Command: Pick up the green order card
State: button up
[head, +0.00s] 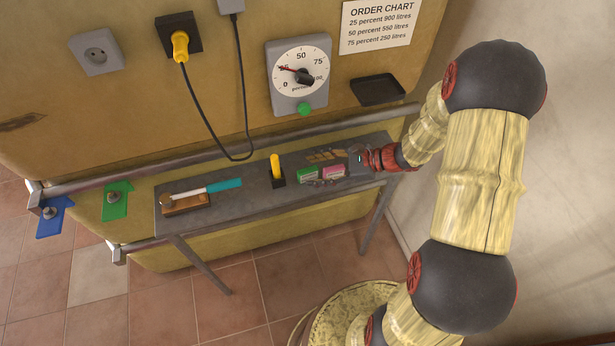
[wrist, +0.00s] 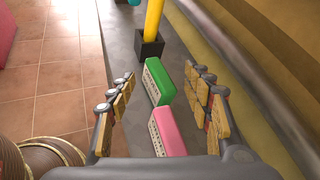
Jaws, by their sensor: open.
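The green order card (head: 307,174) is a small thick block with a pale printed side. It stands on the grey bench, left of a pink card (head: 333,172) of similar shape. In the wrist view the green card (wrist: 159,80) lies beyond the pink card (wrist: 167,133). My gripper (head: 322,168) is open and low over the bench, around the cards. In the wrist view my gripper (wrist: 162,84) has one finger on each side of the cards, with gaps left and right; nothing is held.
A yellow upright piece in a black holder (head: 277,171) stands just left of the green card. A teal-handled tool (head: 215,188) rests on a wooden block farther left. A metal rail (head: 250,144) runs behind the bench (head: 238,205). A dial (head: 299,75) hangs above.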

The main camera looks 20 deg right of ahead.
jog(key=shift+w+a+f, duration=0.25)
jog(key=shift+w+a, duration=0.05)
jog(key=shift+a, duration=0.2)
jog(key=shift+c, duration=0.4)
grip_shut()
